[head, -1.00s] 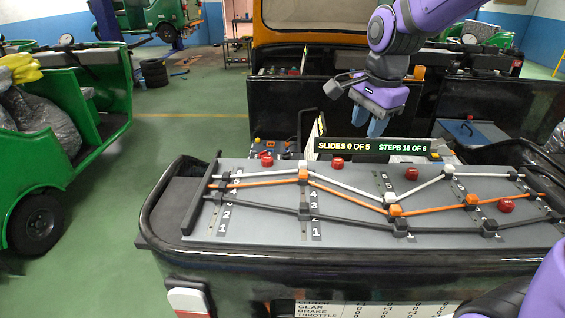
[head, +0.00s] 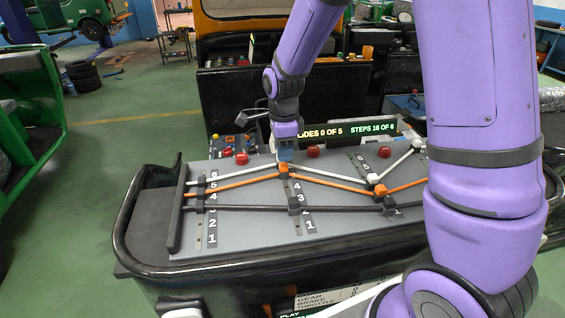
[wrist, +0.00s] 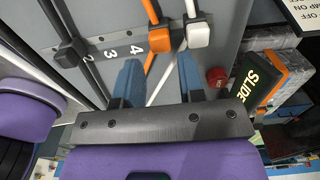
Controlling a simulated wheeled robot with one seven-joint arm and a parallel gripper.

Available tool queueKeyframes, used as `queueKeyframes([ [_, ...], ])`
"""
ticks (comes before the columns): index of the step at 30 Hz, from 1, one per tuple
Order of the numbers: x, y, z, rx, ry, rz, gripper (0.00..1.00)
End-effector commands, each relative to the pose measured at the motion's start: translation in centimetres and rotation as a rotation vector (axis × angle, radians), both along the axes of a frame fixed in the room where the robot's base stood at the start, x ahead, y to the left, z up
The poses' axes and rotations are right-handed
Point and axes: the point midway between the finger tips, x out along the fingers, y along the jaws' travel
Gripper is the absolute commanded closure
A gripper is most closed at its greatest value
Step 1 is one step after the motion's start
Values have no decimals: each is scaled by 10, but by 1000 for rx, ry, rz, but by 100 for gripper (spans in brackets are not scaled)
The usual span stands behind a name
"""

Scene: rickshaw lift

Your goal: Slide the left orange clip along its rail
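The left orange clip (head: 283,168) sits on its rail (head: 296,190) near the upper end, above the printed 4, with the orange cable running through it. It also shows in the wrist view (wrist: 158,34). My gripper (head: 285,155) is lowered just above it. In the wrist view my gripper (wrist: 159,62) has its two blue fingers apart, with empty space between. The orange clip lies just ahead of the fingertips, roughly between them. A white clip (wrist: 198,34) is close beside it, near one fingertip. I cannot tell whether any finger touches a clip.
A black clip (head: 294,206) sits lower on the same rail. Red knobs (head: 313,152) line the panel's (head: 245,225) far edge. My arm covers the panel's right side.

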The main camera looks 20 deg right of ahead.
Motion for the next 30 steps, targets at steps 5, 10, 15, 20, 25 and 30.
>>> queueKeyframes([
  [5,0,0,-28,0,2,0,64],
  [10,0,0,-43,0,0,0,64],
  [15,0,0,-47,1,-1,1,64],
  [20,0,0,-47,1,-1,1,64],
  [25,0,0,-47,1,-1,1,94],
  [30,0,0,-46,1,-1,1,100],
])
